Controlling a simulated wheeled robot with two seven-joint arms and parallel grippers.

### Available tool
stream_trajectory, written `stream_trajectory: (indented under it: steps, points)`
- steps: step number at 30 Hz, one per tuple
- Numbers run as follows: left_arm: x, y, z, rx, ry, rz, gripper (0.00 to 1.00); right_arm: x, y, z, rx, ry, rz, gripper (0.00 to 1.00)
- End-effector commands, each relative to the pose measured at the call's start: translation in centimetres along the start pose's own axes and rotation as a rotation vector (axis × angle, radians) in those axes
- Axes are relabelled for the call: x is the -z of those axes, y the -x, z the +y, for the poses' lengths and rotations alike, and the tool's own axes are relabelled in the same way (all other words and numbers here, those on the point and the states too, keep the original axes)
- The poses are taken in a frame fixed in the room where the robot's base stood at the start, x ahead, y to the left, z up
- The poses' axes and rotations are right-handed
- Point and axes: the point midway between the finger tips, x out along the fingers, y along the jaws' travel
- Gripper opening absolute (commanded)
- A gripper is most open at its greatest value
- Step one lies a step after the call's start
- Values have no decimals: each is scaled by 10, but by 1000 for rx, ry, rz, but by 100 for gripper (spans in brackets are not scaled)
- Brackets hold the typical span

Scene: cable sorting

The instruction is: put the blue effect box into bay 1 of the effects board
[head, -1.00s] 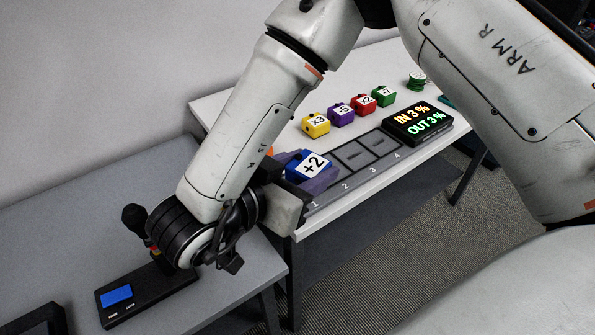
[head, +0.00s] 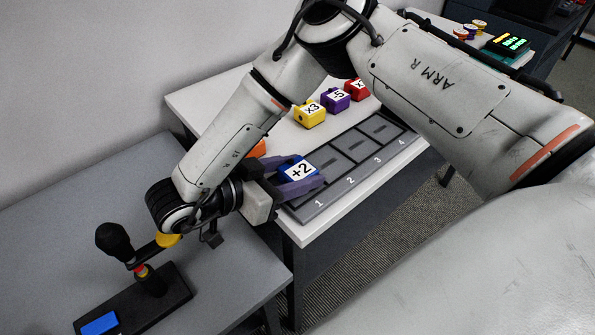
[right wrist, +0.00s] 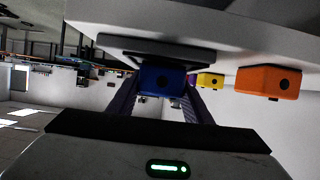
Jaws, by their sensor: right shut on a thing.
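The blue effect box (head: 297,168), marked +2, is between the purple fingers of my right gripper (head: 300,180), which is shut on it. It is over the bay 1 end of the grey effects board (head: 352,165), above the label 1. The right wrist view shows the blue box (right wrist: 162,77) between the fingers, close against the dark board (right wrist: 150,50); I cannot tell whether they touch. The fingers and box hide most of bay 1. Bays 2 and 3 look empty, and bay 4 is partly visible and looks empty. My left gripper is not in view.
Yellow (head: 310,114), purple (head: 335,99) and red (head: 357,90) boxes stand behind the board. An orange box (head: 258,149) is near my right gripper. A black device with a knobbed stalk (head: 113,239) stands on the grey table.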

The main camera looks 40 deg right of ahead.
Motion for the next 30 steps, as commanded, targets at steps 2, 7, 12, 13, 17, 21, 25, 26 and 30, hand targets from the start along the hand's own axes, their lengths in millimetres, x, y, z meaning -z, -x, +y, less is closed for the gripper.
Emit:
stream_trajectory:
  steps: [2,7,12,13,17,21,25,26,30]
  points:
    - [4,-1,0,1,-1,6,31,-1,0,0,1,-2,1,19]
    - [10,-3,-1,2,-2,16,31,-1,0,0,1,-2,1,19]
    - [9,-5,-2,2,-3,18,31,-5,-2,0,1,-1,0,47]
    - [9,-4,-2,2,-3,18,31,-4,-2,0,1,-1,0,52]
    - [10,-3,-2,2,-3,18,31,-4,-2,0,1,-1,0,64]
    - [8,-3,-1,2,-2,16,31,-4,-2,0,1,-1,0,64]
    - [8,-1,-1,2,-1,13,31,-2,0,0,1,-1,0,64]
    - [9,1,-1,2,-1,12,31,0,0,0,1,-1,0,64]
    - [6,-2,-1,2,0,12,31,-2,18,-1,7,-2,1,64]
